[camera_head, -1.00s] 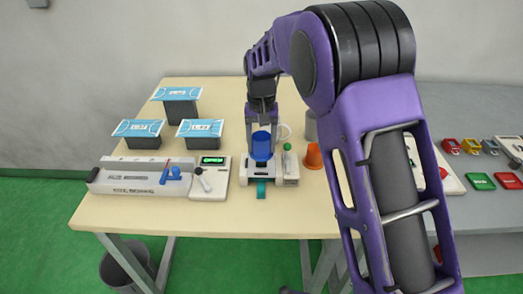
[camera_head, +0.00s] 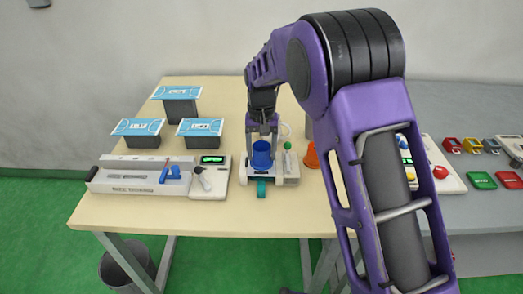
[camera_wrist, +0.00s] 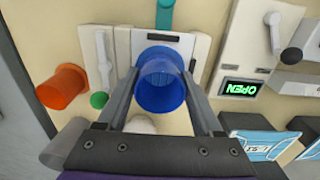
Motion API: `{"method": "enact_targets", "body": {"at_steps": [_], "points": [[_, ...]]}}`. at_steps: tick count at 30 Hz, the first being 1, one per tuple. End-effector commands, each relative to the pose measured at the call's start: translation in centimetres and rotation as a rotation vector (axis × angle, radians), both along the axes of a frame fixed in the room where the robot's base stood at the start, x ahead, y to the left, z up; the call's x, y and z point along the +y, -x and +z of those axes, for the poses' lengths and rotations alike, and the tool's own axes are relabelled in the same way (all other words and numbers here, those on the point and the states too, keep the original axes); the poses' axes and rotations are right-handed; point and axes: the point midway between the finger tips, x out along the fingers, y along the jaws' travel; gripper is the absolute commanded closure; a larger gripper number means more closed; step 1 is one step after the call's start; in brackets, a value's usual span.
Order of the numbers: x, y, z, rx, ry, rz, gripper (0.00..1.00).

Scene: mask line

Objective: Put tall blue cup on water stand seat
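The tall blue cup (camera_head: 262,156) is upright over the front part of the white water stand (camera_head: 291,178), which has a teal tab at its front. In the wrist view the cup (camera_wrist: 160,84) lies between my fingertips, over the stand (camera_wrist: 117,45). My gripper (camera_wrist: 160,76) has one finger along each side of the cup and appears shut on it. It also shows above the cup in the head view (camera_head: 262,133). The cup hides the seat under it, so I cannot tell whether its base touches.
An orange cup (camera_head: 310,157) stands close to the right of the stand. A white device with a green display (camera_head: 212,160) is close to the left. Blue-topped boxes (camera_head: 201,127) stand further left. The table's front area is clear.

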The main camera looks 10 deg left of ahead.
Motion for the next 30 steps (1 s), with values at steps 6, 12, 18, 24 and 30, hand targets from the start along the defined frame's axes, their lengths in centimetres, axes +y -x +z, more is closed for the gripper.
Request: {"method": "enact_targets", "body": {"at_steps": [6, 12, 18, 24, 30], "points": [[0.0, 0.0, 0.0, 0.000, 0.000, 0.000, 0.07], [0.0, 0.0, 0.2, 0.000, 0.000, 0.000, 0.07], [0.1, -0.1, 2.3, -0.004, -0.003, 0.001, 0.07], [0.0, -0.1, 6.8, -0.004, -0.002, 0.000, 0.07], [0.0, 0.0, 10.8, -0.002, -0.001, 0.000, 0.07]]}}
